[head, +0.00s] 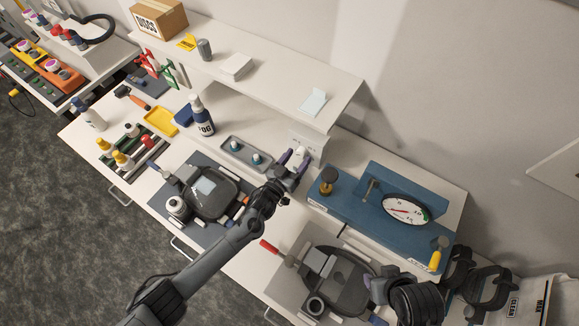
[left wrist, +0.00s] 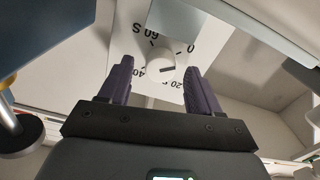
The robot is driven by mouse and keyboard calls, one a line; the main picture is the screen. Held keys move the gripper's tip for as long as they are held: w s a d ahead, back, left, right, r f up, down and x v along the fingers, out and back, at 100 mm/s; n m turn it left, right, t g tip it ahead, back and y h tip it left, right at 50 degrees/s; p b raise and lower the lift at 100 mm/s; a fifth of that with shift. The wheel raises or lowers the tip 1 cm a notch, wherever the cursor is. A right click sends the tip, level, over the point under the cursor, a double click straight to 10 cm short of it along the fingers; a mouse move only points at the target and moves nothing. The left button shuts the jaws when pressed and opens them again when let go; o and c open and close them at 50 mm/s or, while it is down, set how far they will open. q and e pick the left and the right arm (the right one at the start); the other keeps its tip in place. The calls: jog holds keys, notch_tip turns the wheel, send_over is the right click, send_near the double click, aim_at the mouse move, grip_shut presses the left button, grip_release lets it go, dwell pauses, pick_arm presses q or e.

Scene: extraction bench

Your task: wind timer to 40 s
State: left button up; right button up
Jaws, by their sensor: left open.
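The timer (head: 306,140) is a white box under the shelf's front edge. In the left wrist view its white dial face (left wrist: 127,30) appears upside down, with 0, 20, 40 and 60 S marks. Its round white knob (left wrist: 160,62) has a dark line pointing right, roughly between 0 and 20. My left gripper (head: 291,164) is open at the timer; its purple fingers (left wrist: 158,72) stand either side of the knob, with gaps visible on both sides. My right gripper (head: 378,289) shows only partly at lower right; its jaws are unclear.
A blue unit with a round gauge (head: 407,209) stands right of the timer. A grey tray (head: 232,157) with small teal-topped items and a FOG bottle (head: 201,118) are left of it. The shelf (head: 270,70) overhangs the bench.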

pick_arm(q)
jog(key=v, duration=1)
jog(key=shift+s+a, duration=0.2)
jog(key=shift+s, duration=0.05)
